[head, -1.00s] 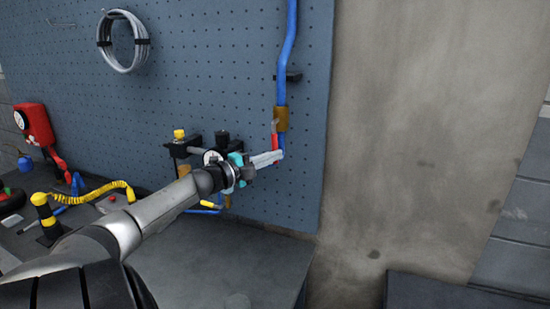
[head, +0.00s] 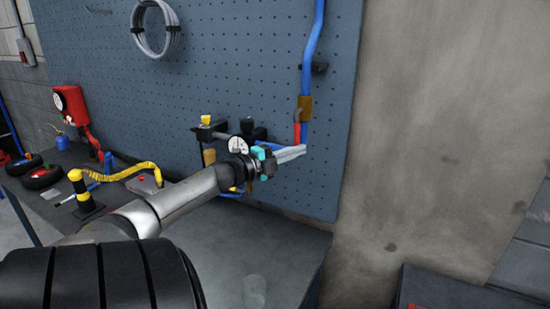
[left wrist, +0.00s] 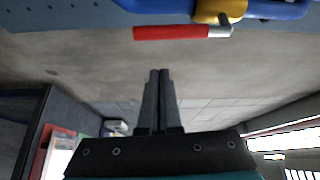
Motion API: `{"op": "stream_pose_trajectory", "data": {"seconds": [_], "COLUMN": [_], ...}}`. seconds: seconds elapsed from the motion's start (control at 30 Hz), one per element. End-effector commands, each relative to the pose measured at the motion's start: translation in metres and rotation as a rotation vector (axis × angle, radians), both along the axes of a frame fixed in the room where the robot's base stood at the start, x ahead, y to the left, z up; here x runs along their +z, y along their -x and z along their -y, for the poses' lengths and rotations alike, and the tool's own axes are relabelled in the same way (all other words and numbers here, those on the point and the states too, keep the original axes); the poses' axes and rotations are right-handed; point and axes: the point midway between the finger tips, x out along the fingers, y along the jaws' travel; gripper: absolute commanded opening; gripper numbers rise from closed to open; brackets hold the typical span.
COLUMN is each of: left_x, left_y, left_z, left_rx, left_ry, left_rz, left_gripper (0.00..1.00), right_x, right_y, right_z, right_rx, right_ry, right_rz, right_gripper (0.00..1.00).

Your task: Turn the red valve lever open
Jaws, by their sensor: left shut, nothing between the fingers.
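The red valve lever (head: 297,132) hangs down beside the blue pipe (head: 311,50), below the brass valve body (head: 305,103) on the pegboard. In the left wrist view the red lever (left wrist: 170,32) lies parallel to the pipe, with its pale metal end at the brass body (left wrist: 220,10). My left gripper (head: 300,150) is shut and empty, its fingers across the lever's lower end in the head view. In the left wrist view the fingertips (left wrist: 159,72) are together, pointing toward the lever, with a visible gap in the picture. Contact cannot be told. My right gripper is not in view.
A bracket with a gauge (head: 238,145) and yellow-capped part stands on the pegboard (head: 240,70) left of the lever. A red box (head: 72,103), yellow coiled hose (head: 135,172) and black-yellow post (head: 80,190) are at the left. Bare wall (head: 430,130) lies right of the pipe.

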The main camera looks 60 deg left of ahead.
Motion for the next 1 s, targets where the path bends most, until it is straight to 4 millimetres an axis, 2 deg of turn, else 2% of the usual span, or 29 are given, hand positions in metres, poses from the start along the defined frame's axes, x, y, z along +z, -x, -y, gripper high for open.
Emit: {"op": "stream_pose_trajectory", "data": {"seconds": [0.1, 0.17, 0.5, 0.7, 1.0], "left_x": [-0.001, -0.001, -0.002, -0.001, -0.004], "left_y": [0.014, 0.021, 0.059, 0.069, 0.069], "left_z": [0.001, 0.000, -0.001, -0.001, 0.000], "left_rx": [-0.002, -0.002, -0.001, -0.003, 0.004], "left_ry": [0.001, 0.000, 0.001, -0.001, 0.006], "left_rz": [-0.003, -0.003, -0.001, 0.000, -0.002], "left_gripper": [0.00, 0.00, 0.00, 0.00, 0.00], "right_x": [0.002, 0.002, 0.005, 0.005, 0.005], "right_y": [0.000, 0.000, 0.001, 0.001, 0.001], "right_z": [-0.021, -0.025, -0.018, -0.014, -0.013], "right_rx": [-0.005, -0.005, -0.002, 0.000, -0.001], "right_ry": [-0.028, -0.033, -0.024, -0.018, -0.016], "right_rz": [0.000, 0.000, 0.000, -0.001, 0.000], "right_gripper": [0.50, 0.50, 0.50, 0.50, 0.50]}}
